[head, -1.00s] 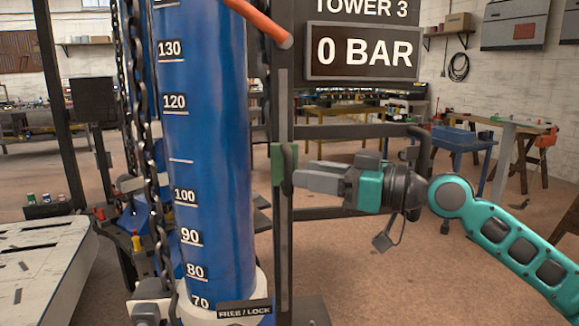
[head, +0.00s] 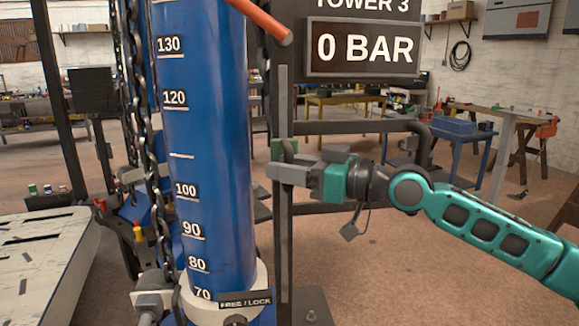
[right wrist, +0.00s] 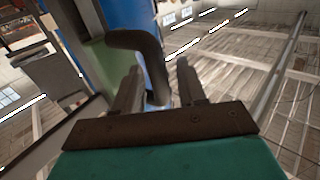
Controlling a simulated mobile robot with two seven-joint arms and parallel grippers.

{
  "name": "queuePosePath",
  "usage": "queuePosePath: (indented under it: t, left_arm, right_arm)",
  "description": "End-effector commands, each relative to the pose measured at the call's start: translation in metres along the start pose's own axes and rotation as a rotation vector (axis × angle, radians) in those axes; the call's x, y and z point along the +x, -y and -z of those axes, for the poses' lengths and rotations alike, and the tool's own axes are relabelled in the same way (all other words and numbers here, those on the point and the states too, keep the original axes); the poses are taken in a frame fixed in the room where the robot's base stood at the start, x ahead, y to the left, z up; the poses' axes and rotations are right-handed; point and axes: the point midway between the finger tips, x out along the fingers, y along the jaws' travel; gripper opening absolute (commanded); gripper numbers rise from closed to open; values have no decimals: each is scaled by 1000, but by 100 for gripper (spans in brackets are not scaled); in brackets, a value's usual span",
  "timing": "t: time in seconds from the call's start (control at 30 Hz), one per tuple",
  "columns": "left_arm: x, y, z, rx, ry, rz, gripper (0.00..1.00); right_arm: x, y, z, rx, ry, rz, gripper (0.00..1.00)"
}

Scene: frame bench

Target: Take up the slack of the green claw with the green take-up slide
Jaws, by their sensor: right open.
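The green take-up slide (head: 277,147) sits on the upright grey rail right of the blue cylinder. Its dark bent handle (right wrist: 140,42) shows large in the right wrist view, with the green body (right wrist: 108,66) behind it. My right gripper (head: 272,171) is at the slide, its fingers level and covering the lower part of it. In the right wrist view the gripper (right wrist: 158,85) is open, and the handle's lower end comes down between the fingers, with a gap visible to the right finger. I cannot make out the green claw. My left gripper is not in view.
The blue cylinder (head: 208,150) with a printed scale stands close left, chains (head: 150,150) beside it. A "0 BAR" display (head: 363,49) hangs above. An orange bar (head: 262,20) crosses at top. A pale slotted table (head: 40,262) is at left.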

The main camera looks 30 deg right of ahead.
Motion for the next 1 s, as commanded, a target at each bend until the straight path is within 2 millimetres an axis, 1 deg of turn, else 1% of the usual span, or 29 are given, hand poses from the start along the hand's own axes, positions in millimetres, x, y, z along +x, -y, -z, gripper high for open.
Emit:
queuePosePath:
  t: [0.03,0.07,0.43,0.83,0.93,1.0]
  left_arm:
    - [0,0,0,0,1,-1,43]
    - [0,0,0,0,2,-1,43]
    - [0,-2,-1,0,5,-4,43]
    - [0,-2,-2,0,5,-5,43]
    - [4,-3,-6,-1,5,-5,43]
    - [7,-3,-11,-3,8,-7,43]
  right_arm:
    - [0,0,0,0,0,0,38]
    - [0,0,0,0,0,0,35]
    - [0,0,0,0,0,0,0]
    - [0,0,-1,1,0,0,0]
    - [0,0,-7,1,0,0,0]
    - [0,0,-15,1,1,1,0]
